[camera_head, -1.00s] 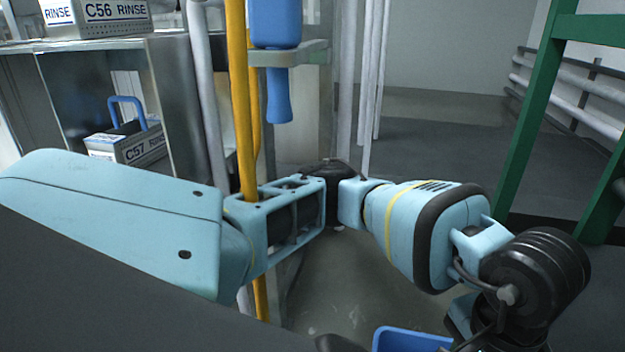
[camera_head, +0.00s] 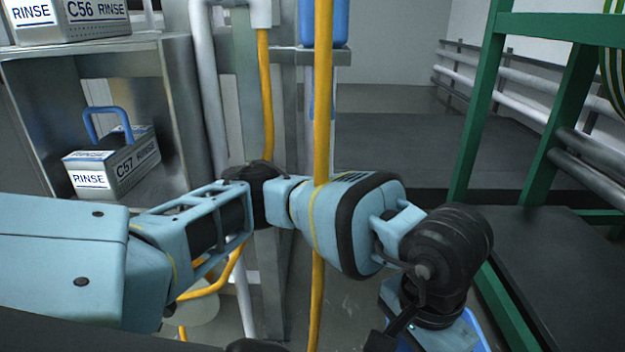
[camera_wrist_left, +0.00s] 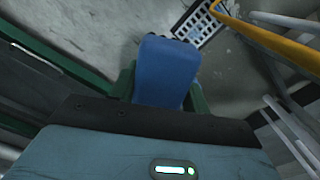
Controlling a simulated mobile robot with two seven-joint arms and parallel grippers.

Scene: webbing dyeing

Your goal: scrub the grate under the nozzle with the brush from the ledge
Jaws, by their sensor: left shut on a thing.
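My left gripper (camera_wrist_left: 160,98) is shut on a blue thing (camera_wrist_left: 165,72), which I take to be the brush. In the left wrist view the blue thing extends away from the jaws, with a dark part at its far end; bristles cannot be made out. In the head view, a bit of blue (camera_head: 474,330) shows beside the wrist at the bottom edge. The grate (camera_wrist_left: 203,22), a pale grid on the grey floor, lies beyond the blue thing's far end, partly hidden by it. The two look apart. I cannot identify the nozzle for certain. My right gripper is not in view.
A green frame (camera_head: 480,110) stands at right. Another blue object (camera_head: 322,22) is at top centre.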

